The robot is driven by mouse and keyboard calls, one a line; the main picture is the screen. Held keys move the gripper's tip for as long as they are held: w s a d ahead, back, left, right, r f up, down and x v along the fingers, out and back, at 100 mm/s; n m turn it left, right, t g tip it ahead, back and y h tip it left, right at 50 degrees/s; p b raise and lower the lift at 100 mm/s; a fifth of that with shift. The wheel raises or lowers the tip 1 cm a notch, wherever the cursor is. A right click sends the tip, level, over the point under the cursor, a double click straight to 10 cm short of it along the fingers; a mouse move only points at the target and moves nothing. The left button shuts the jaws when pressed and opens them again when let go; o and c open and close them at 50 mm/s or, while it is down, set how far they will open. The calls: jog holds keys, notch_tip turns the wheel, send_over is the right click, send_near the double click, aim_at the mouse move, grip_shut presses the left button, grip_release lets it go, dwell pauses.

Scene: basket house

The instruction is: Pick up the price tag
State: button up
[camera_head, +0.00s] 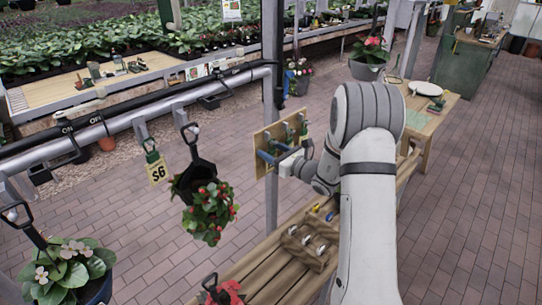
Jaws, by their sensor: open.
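The price tag (157,172) is a small cream card marked "$6". It hangs below a green clip (150,152) at the left, beside a hanging plant pot. My gripper (266,151) is right of the tag, apart from it, with the hanging pot between them in the picture. Its bluish fingers point left and are open, with nothing seen between them. They overlap a wooden tool board in this view, and I cannot tell how near they are to it.
A dark pot with a red-flowered plant (208,205) hangs close to the tag. A metal rail (150,112) runs above. The wooden tool board (268,139) is by a post. A slatted bench (262,268) with small tools stands below. Brick floor (130,240) is open at the left.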

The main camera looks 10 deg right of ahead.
jog(key=c, duration=0.8)
jog(key=shift+c, duration=0.2)
